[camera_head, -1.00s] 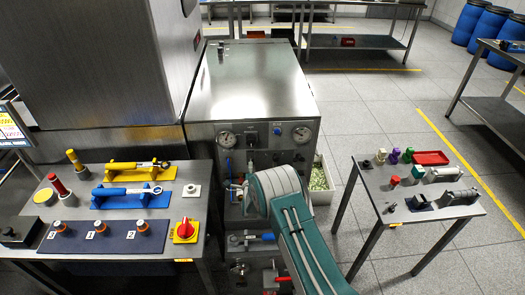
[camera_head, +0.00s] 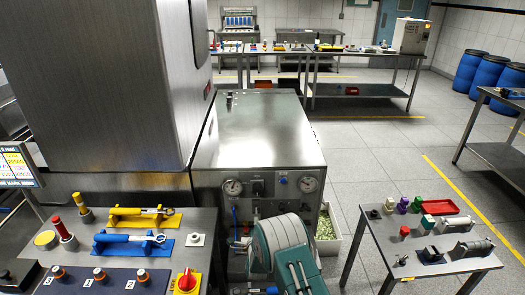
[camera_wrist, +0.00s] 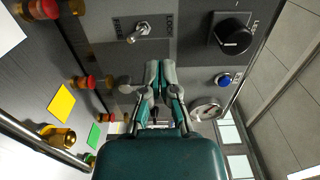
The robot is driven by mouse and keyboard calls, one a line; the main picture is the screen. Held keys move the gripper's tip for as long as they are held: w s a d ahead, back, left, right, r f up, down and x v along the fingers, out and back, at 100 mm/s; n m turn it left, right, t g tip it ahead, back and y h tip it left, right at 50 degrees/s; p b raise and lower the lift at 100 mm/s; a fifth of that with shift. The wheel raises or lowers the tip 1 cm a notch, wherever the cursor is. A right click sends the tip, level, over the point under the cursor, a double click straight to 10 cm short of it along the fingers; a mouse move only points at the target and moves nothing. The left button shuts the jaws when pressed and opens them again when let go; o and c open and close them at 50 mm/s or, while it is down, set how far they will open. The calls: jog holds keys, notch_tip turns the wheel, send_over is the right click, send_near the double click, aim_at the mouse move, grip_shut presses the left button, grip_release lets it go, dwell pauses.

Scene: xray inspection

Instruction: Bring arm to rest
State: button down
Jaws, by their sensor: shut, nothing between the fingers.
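My arm shows teal and grey at the bottom middle of the head view, folded low in front of the steel cabinet (camera_head: 258,125). My gripper's fingers are hidden there. In the wrist view my gripper (camera_wrist: 162,66) has its two fingers together, shut and empty. The fingers point toward a grey panel with a toggle switch (camera_wrist: 138,33), a black knob (camera_wrist: 233,36), a blue button (camera_wrist: 223,79) and a gauge (camera_wrist: 208,109). I cannot tell how far the fingertips are from the panel.
A left bench holds a yellow-handled tool (camera_head: 140,215), a blue-handled tool (camera_head: 125,238) and a red knob (camera_head: 187,280). A right table holds a red tray (camera_head: 440,207) and small parts. Blue barrels (camera_head: 467,68) stand far right. Open floor (camera_head: 370,150) lies between.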

notch_tip(320, 180, up, 16)
jog(key=d+f+n+g+y, duration=0.1)
jog(key=d+n+g, duration=0.2)
jog(key=n, duration=0.1)
jog(key=s+d+r+n+g, duration=0.2)
jog(key=s+r+n, duration=0.1)
jog(key=s+r, duration=0.3)
jog(key=s+d+r+n+g, duration=0.15)
jog(key=s+r, duration=0.25)
jog(key=r, duration=0.4)
jog(key=s+d+r+n+g, duration=0.1)
jog(key=s+d+n+g, duration=0.1)
jog(key=s, duration=1)
jog(key=s+d+r+n+g, duration=0.2)
jog(key=s+d+n, duration=0.2)
jog(key=s, duration=0.8)
jog(key=s+d+r+n+g+h, duration=0.1)
jog(key=s+d+n+g, duration=0.1)
jog(key=s, duration=0.9)
jog(key=shift+s+d+r+n, duration=0.3)
jog(key=shift+s+d+n, duration=0.15)
jog(key=shift+n, duration=0.3)
